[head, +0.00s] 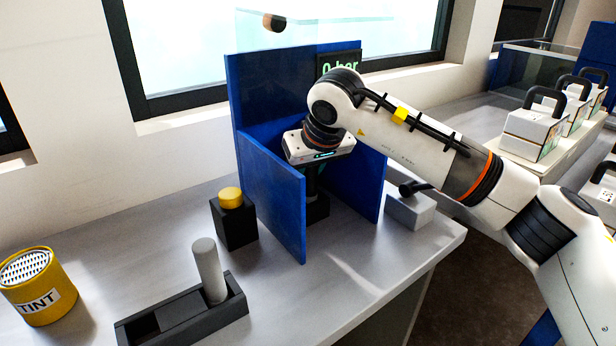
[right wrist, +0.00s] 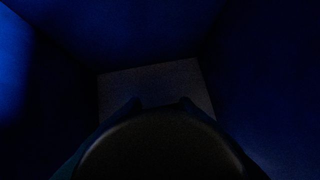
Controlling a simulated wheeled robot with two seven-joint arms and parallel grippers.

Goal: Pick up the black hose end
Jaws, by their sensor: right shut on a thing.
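My right gripper (head: 314,178) reaches down between the blue panels of the booth (head: 275,200). It is shut on a dark, rounded thing, which I take to be the black hose end; it fills the bottom middle of the right wrist view (right wrist: 160,150). The fingertips show as dark shapes on either side of it. The view is very dark, so the hose end's outline and lower part are hard to make out. A dark block-like shape (head: 317,209) shows below the gripper in the head view. My left gripper is not in view.
Blue walls stand close around my right gripper. On the grey bench are a black box with a yellow button (head: 231,198), a black tray (head: 135,333) with a grey upright handle (head: 208,268), a yellow TINT can (head: 38,290) and a white-and-black switch box (head: 412,209). A display (head: 340,63) tops the booth.

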